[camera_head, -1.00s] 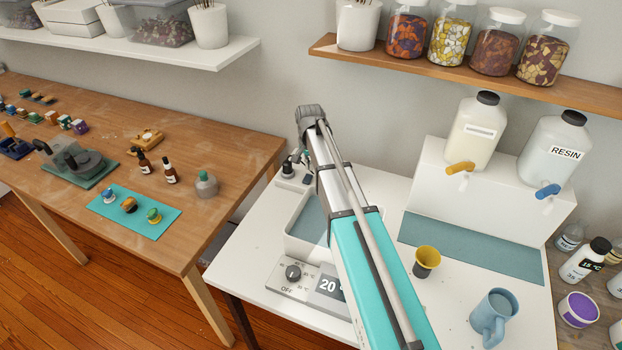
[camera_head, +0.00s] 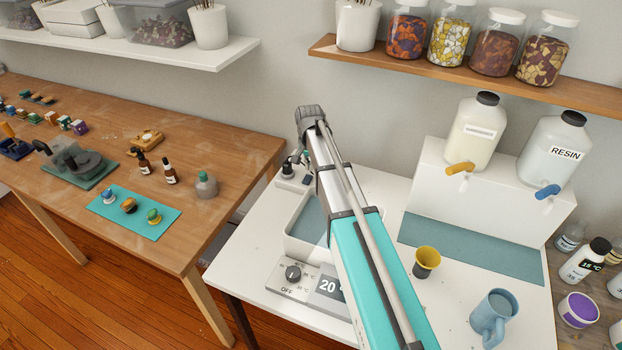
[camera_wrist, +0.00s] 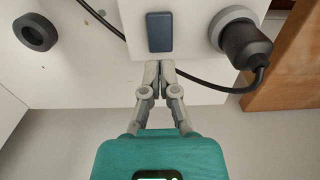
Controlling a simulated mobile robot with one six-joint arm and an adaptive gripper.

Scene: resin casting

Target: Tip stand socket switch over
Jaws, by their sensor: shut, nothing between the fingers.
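The stand socket is a white box (camera_wrist: 189,15) with a dark blue rocker switch (camera_wrist: 160,32) on its face, seen in the wrist view. A black plug (camera_wrist: 246,43) sits in the round grey socket at its right, with a black cable running from it. My gripper (camera_wrist: 159,66) is shut and empty. Its fingertips are just below the switch in the picture, near the box's lower edge; I cannot tell whether they touch it. In the head view the socket box (camera_head: 285,172) shows small behind my arm, which hides part of it and my fingers.
A dark ring (camera_wrist: 36,32) lies left of the box in the wrist view. In the head view, a basin (camera_head: 297,240) with a dial panel (camera_head: 287,283) stands in front. A yellow cup (camera_head: 427,258) and blue mug (camera_head: 493,312) stand right of my arm.

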